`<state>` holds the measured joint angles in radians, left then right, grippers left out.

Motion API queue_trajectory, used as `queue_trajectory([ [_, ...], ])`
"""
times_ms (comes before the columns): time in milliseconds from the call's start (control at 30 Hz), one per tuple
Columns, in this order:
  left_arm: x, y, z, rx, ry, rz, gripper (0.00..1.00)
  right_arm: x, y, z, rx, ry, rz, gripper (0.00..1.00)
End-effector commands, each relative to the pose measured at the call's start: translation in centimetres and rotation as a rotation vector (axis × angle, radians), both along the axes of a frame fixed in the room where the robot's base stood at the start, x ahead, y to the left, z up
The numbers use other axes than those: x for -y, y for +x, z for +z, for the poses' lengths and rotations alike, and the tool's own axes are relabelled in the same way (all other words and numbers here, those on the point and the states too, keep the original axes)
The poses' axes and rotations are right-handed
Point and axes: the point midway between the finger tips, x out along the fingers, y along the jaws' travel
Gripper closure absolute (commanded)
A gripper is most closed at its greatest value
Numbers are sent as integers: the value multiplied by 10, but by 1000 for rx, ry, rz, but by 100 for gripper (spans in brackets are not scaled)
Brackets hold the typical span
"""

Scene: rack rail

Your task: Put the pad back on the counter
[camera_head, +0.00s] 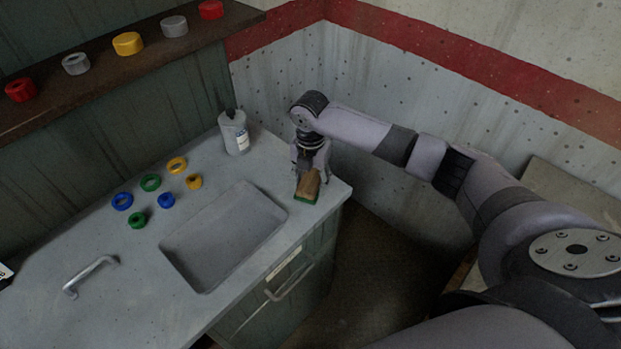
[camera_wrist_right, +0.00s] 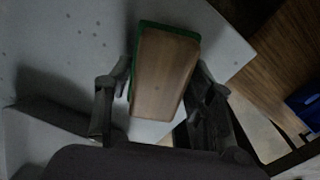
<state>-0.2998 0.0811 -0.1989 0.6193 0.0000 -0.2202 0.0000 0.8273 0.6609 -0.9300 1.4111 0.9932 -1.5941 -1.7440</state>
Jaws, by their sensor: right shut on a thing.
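The pad (camera_head: 308,186) has a brown wooden back and a green underside. It is at the right front corner of the grey counter (camera_head: 320,165), right of the sink basin. My right gripper (camera_head: 311,176) is above it, pointing down, with its fingers shut on the pad's sides. In the right wrist view the pad (camera_wrist_right: 164,72) sits between the two fingers, with the counter (camera_wrist_right: 70,45) behind it. The pad is at or very near the counter surface; I cannot tell whether it touches. My left gripper is not in view.
A sink basin (camera_head: 225,238) is sunk into the counter. A grey bottle (camera_head: 234,133) stands at the back. Several coloured rings, such as a green one (camera_head: 150,183), lie left of the basin. A shelf (camera_head: 100,68) holds more rings. The counter's right edge is close to the pad.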

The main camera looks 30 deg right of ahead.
Motion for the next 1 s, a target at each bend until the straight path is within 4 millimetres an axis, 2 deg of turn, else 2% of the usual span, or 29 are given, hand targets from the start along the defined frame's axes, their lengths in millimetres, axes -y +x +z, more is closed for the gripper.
queue_trajectory([
  [333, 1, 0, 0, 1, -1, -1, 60, 0, 0, -3, 1, 1, 0, 77],
  [367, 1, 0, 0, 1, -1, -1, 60, 0, 0, -3, 1, 1, 0, 49],
  [633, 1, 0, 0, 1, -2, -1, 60, 0, 0, -3, 1, 1, 0, 31],
  [1000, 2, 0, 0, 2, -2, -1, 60, 0, 1, 1, 1, 0, 0, 30],
])
